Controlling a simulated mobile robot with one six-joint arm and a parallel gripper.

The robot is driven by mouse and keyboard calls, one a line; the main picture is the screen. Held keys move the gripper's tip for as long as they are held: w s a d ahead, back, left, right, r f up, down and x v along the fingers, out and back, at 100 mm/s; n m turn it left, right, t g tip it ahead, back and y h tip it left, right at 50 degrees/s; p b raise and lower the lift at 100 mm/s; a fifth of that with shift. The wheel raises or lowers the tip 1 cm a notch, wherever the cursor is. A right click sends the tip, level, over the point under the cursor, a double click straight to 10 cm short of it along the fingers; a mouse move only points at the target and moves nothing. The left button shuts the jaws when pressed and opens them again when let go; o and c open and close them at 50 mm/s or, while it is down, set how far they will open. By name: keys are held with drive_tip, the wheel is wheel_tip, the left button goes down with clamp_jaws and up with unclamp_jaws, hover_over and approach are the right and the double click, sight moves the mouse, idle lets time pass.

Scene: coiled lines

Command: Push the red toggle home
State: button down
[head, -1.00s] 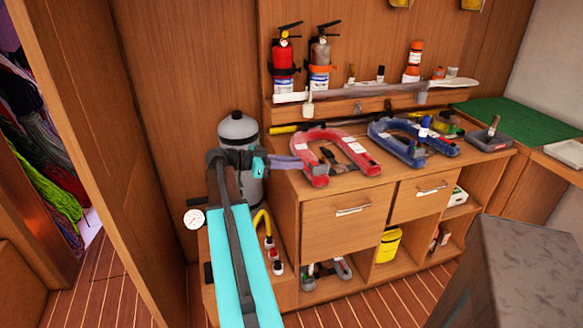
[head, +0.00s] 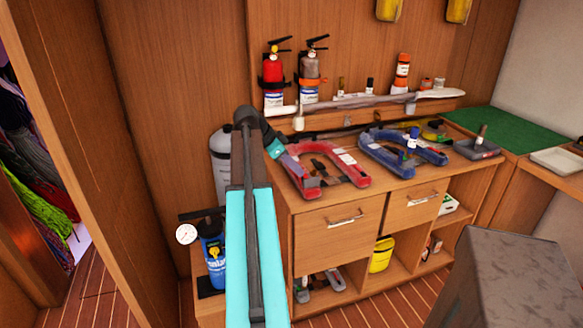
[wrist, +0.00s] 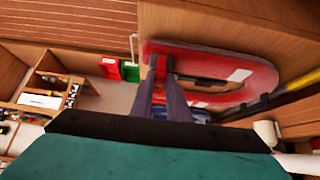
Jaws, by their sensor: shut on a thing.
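A red horseshoe-shaped buoy (head: 345,163) lies on the wooden cabinet top, with a grey fitting at its near left end. It also shows in the wrist view (wrist: 225,62). My gripper (head: 305,182) reaches down to that near left end. In the wrist view my gripper (wrist: 160,66) has its two long fingers converging at the buoy's end. A small dark red piece, which looks like the red toggle (wrist: 161,64), sits between the fingertips, and they are shut on it. The fingers hide part of the piece, so how deep it sits cannot be told.
A blue horseshoe buoy (head: 372,152) lies to the right on the same top. A red extinguisher (head: 273,72) and a grey one (head: 309,68) stand behind. A grey cylinder (head: 221,165) and a blue canister (head: 214,262) stand left, near my arm. A grey block (head: 510,285) fills the lower right.

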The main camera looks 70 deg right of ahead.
drive_tip(key=shift+s+d+r+t+y+p, duration=0.2)
drive_tip(key=shift+s+d+t+y+p, duration=0.35)
drive_tip(key=shift+t, duration=0.35)
drive_tip(key=shift+a, duration=0.15)
drive_tip(key=c, duration=1.7)
unclamp_jaws()
drive_tip(key=shift+f, duration=0.1)
drive_tip(key=shift+w, duration=0.1)
drive_tip(key=b+v, duration=0.2)
drive_tip(key=v, duration=1.1)
drive_tip(key=shift+w+r, duration=0.1)
drive_tip(key=shift+r, duration=0.3)
